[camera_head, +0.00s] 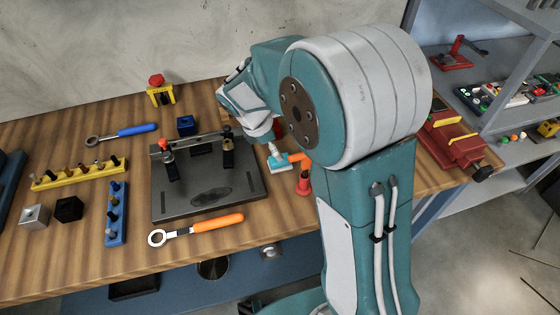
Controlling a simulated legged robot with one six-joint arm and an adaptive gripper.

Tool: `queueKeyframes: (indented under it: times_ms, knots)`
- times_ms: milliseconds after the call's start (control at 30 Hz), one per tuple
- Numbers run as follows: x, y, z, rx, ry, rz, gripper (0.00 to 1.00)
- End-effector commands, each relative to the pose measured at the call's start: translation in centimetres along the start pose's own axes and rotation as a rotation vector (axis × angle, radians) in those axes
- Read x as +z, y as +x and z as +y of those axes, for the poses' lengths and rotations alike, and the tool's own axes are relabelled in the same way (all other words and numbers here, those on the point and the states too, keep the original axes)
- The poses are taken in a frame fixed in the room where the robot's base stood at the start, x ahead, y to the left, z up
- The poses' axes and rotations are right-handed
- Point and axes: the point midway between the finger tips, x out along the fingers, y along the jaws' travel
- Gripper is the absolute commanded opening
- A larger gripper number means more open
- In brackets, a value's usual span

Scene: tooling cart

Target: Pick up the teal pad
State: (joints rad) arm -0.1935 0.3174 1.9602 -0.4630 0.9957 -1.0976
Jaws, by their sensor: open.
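A small light teal piece (280,162), which looks like the teal pad, lies on the wooden bench just right of the dark fixture plate. A white part sits at its upper left and an orange part adjoins its right side. My gripper (271,134) is at the end of my wrist, just above and left of the teal piece in the picture. Its fingers are mostly hidden by my arm, and I see nothing held in it. I cannot tell its exact height or whether it touches the piece.
The dark fixture plate (208,195) carries two upright clamps. A red-topped item (304,184) stands near the teal piece. An orange-handled wrench (205,225) lies in front, with a blue-handled tool (130,131) at the left. A red vise (450,138) stands right of my arm.

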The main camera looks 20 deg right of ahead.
Motion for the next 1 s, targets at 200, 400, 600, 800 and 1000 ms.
queueKeyframes:
  times_ms: [200, 400, 600, 800, 1000]
  knots:
    - [-0.2, 2.4, -0.1, -0.005, 0.000, -0.002, 0.89]
    - [-0.2, 5.1, -0.1, -0.001, 0.001, -0.001, 0.89]
    - [-0.2, 5.5, -0.1, 0.001, 0.001, 0.000, 0.89]
    - [-0.2, 5.5, -0.1, 0.001, 0.001, 0.000, 0.40]
    - [-0.2, 5.5, 0.0, 0.000, 0.001, -0.001, 0.01]
